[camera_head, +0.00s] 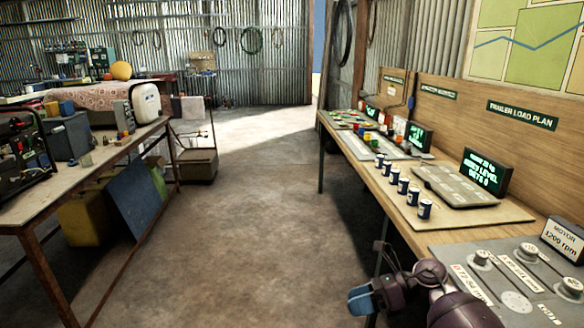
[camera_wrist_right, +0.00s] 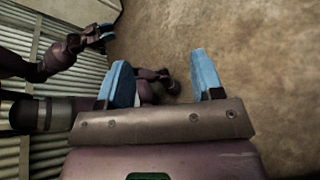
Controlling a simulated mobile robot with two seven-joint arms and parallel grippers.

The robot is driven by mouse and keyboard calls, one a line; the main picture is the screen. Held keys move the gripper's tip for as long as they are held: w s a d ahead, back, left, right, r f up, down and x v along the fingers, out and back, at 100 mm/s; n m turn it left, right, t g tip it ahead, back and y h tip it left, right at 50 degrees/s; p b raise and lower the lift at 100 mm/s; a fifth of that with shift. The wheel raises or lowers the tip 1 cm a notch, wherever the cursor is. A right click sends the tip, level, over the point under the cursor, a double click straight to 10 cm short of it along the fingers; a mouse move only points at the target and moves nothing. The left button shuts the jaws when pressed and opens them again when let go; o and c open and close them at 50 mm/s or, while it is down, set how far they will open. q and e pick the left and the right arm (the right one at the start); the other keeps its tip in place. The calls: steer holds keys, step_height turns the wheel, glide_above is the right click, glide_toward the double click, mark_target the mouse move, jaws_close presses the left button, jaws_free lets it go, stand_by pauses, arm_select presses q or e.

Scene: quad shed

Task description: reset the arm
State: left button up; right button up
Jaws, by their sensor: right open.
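My right gripper (camera_head: 362,298) shows at the bottom of the head view, left of the right workbench's front edge. In the right wrist view its two blue fingers (camera_wrist_right: 164,80) stand wide apart with nothing held between them. Bare brown floor and part of a dark arm show beyond the fingers. Another dark arm with a blue-tipped gripper, which looks like my left gripper (camera_wrist_right: 100,34), shows at the upper left of the right wrist view. It is too small to tell whether its fingers are apart. The left arm does not show in the head view.
The right workbench (camera_head: 440,212) carries several dark blue cans, a green-lettered display (camera_head: 486,173) and a grey panel with knobs close to my right arm. A left table (camera_head: 100,160) holds boxes and equipment. The concrete floor (camera_head: 260,220) between them is clear.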

steer(key=w+d+r+m+t, duration=0.3)
steer(key=w+r+m+t, duration=0.3)
steer(key=m+t, duration=0.4)
steer(key=w+d+r+m+t, duration=0.3)
steer(key=w+r+m+t, duration=0.35)
steer(key=m, duration=0.55)
steer(key=w+d+f+m+g+h, duration=0.1)
steer(key=w+d+f+m+h, duration=0.1)
steer(key=d+f+m+h, duration=0.45)
steer(key=w+d+f+m+h, duration=0.15)
steer(key=f+m+h, duration=0.4)
steer(key=m, duration=0.85)
steer(key=s+f+m+g, duration=0.1)
steer(key=s+f, duration=0.5)
steer(key=s, duration=0.4)
steer(key=s+f+g, duration=0.1)
steer(key=s+f, duration=0.6)
steer(key=s, duration=0.4)
steer(key=s+f+m+g, duration=0.1)
steer(key=s, duration=1.1)
steer(key=s+a+f+m+g+h, duration=0.1)
steer(key=s+f, duration=0.1)
steer(key=s, duration=1.1)
steer(key=shift+a+m+h, duration=0.3)
steer(key=shift+m, duration=0.05)
